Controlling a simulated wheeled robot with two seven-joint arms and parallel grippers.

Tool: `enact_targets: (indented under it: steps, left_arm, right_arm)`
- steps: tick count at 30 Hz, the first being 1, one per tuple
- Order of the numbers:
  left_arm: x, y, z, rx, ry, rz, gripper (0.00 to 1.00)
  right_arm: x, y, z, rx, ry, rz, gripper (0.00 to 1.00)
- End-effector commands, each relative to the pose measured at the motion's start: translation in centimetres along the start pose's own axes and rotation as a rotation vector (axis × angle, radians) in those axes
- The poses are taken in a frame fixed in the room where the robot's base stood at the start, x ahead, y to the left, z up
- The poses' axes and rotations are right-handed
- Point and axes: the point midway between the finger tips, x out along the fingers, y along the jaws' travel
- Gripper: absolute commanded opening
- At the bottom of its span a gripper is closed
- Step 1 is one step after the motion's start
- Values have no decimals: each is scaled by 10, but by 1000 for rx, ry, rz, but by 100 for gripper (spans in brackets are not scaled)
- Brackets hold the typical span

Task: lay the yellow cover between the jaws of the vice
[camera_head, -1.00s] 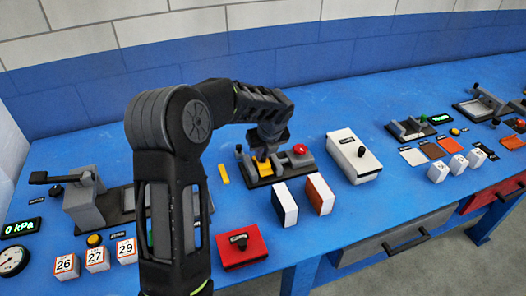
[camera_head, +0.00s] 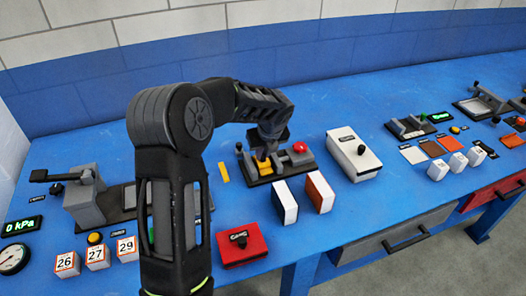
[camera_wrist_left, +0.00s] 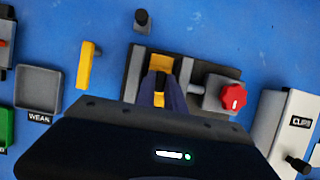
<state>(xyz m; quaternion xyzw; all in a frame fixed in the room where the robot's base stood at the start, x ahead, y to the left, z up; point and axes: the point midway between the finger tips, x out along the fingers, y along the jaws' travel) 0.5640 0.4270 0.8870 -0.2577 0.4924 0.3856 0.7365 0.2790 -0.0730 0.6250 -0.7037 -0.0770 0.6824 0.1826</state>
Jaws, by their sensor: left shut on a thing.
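The vice, a dark base with grey jaws and a red knob (camera_head: 300,148), stands on the blue bench in the middle of the head view. Its red knob (camera_wrist_left: 233,97) also shows in the wrist view. The yellow cover (camera_head: 262,166) is at the left part of the vice, between the jaws as far as I can see. In the wrist view yellow parts of it (camera_wrist_left: 176,68) show on both sides of my fingers. My left gripper (camera_wrist_left: 160,88) points down over the vice and is shut on the cover. Its fingers hide part of the cover. My right gripper is out of view.
Two upright blocks (camera_head: 286,203) stand in front, a white box (camera_head: 354,155) to the right and a red box (camera_head: 241,245) front left. A small black knob (camera_wrist_left: 142,20) stands behind the vice.

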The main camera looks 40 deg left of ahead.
Motion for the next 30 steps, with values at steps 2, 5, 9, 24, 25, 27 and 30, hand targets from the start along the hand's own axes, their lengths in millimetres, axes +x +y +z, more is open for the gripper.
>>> enact_targets:
  steps: [2, 5, 9, 24, 25, 27, 30]
  left_arm:
    - [0, 0, 0, 0, -1, -1, 0]
    - [0, 0, 0, 0, -1, -1, 0]
    - [2, 0, -1, 0, -1, -1, 0]
    - [6, 0, -2, 0, -1, -1, 0]
    - [6, 0, -2, 0, -1, -1, 0]
    - [6, 0, -2, 0, -1, -1, 0]
    - [6, 0, -2, 0, -1, -1, 21]
  right_arm:
    - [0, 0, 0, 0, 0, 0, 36]
    - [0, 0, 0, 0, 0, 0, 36]
    - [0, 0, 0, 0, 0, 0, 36]
    - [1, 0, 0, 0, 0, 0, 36]
    - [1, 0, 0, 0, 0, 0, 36]
    - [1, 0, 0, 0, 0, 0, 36]
    - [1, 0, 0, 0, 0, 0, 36]
